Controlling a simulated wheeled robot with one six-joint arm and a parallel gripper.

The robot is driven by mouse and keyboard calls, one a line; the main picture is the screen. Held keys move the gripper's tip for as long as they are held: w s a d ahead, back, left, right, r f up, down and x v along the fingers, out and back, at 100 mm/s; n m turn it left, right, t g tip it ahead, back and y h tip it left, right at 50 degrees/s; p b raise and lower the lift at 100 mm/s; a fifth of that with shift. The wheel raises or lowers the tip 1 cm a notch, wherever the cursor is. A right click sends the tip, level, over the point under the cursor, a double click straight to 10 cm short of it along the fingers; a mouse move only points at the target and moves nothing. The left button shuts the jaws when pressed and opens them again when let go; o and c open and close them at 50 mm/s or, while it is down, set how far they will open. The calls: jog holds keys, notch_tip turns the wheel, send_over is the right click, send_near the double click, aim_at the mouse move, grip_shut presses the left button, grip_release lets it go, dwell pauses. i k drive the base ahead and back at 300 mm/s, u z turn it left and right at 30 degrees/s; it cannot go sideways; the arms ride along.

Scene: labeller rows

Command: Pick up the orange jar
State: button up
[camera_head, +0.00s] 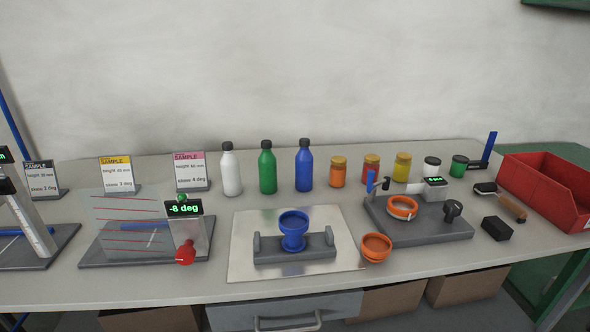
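The orange jar (338,173) stands upright on the bench in the back row. It has a yellowish-brown lid. It is just right of a blue bottle (304,167) and left of a red jar (371,169) with a similar lid. Nothing hides it. My gripper does not show in the head view.
White (231,172) and green (267,170) bottles stand left in the row; yellow (402,168), white and green jars stand right. In front are a blue funnel-like piece (293,228) on a metal plate, an orange bowl (376,247) and a grey fixture (425,228). A red bin (545,185) is far right.

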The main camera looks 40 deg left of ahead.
aim_at(338, 166)
jog(key=u, duration=0.8)
jog(key=i, duration=0.7)
jog(key=u, duration=0.75)
